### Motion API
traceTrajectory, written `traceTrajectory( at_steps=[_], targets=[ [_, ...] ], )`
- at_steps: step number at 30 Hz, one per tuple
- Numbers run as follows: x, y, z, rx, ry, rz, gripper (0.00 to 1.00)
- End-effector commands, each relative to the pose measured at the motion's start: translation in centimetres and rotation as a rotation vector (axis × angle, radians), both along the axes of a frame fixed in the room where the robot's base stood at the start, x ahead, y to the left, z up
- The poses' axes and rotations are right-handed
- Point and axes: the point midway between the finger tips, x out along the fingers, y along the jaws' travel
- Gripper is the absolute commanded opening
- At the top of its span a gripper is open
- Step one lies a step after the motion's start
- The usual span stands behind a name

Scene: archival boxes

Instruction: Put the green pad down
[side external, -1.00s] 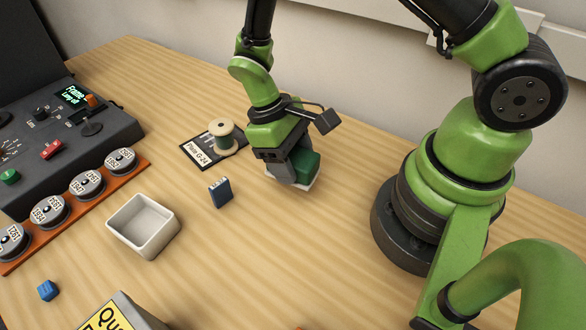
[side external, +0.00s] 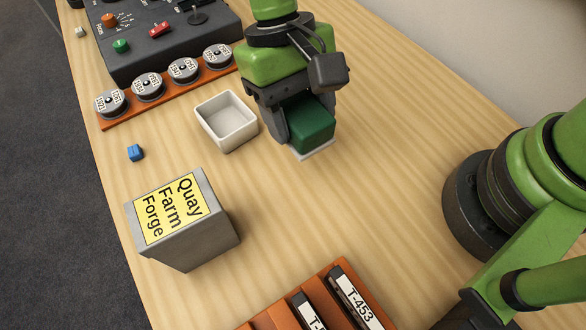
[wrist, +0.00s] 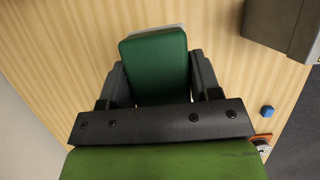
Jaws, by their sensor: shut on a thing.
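The green pad (side external: 313,122) is a dark green block with a pale layer along its bottom edge. My gripper (side external: 298,135) is shut on it, with a dark finger on each side. In the wrist view the pad (wrist: 156,62) sits upright between the two fingers, and the pale edge shows past its far end. The pad is over bare wood, just right of the white open tray (side external: 205,119) and apart from it. I cannot tell whether its underside touches the table.
A grey box with a yellow label (side external: 172,208) and a small blue block (side external: 135,153) stand at front left. An orange rack (side external: 262,322) with labelled cases is at the front. A strip of round dials (side external: 125,120) lies before the console (side external: 165,40). Table between pad and rack is clear.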

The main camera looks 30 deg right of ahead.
Motion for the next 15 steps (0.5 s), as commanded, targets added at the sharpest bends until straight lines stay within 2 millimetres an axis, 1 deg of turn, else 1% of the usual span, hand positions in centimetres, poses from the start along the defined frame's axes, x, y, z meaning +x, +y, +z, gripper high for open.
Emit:
traceTrajectory(
  at_steps=[1, 4, 9, 15],
  targets=[
    [-0.3, 0.8, -0.1, 0.001, 0.003, 0.0, 0.34],
    [-0.5, 1.5, -1.3, 0.0, 0.009, -0.008, 0.34],
    [-0.6, 1.5, -4.5, -0.001, 0.01, -0.009, 0.34],
    [-0.5, 1.5, -6.6, 0.0, 0.009, -0.01, 0.34]
  ],
)
